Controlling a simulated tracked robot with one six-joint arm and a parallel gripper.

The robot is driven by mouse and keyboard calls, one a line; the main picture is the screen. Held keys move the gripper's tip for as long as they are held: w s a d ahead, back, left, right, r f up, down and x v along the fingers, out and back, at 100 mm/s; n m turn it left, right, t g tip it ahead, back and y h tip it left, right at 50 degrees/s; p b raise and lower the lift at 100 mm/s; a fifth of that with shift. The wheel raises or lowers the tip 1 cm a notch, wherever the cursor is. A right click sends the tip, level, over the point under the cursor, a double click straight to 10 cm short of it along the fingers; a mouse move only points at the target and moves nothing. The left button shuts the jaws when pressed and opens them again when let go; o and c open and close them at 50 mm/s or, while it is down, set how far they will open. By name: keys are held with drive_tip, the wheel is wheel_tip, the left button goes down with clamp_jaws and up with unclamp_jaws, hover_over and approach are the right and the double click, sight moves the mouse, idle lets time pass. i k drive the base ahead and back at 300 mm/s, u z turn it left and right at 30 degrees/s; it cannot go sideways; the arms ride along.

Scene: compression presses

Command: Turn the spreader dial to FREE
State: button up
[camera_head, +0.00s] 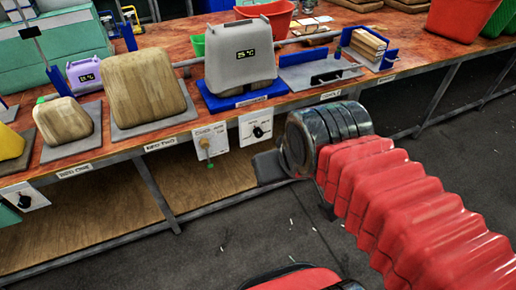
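Several white control panels hang on the bench's front edge. One panel (249,121) carries a black dial (258,132). A further panel (35,201) at the far left has a dark dial (24,201). The lettering is too small to read, so I cannot tell which is the spreader dial or where it points. My gripper (268,166) is a dark shape in front of the bench, below and right of the black dial, apparently not touching it. Its fingers are not clear.
The wooden bench (300,101) holds a grey unit with a display (240,62) on a blue base, wooden blocks (145,85) on plates, a blue-ended holder (367,48) and red bins (470,18). A lower shelf (110,222) lies underneath. The dark floor is open in front.

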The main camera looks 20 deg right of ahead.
sight(257, 131)
drive_tip(key=u, duration=0.5)
drive_tip(key=k, duration=1.05)
drive_tip(key=u, duration=0.65)
drive_tip(key=i, duration=1.3)
drive_tip(key=z, duration=0.55)
drive_tip(key=i, duration=0.7)
drive_tip(key=z, duration=0.45)
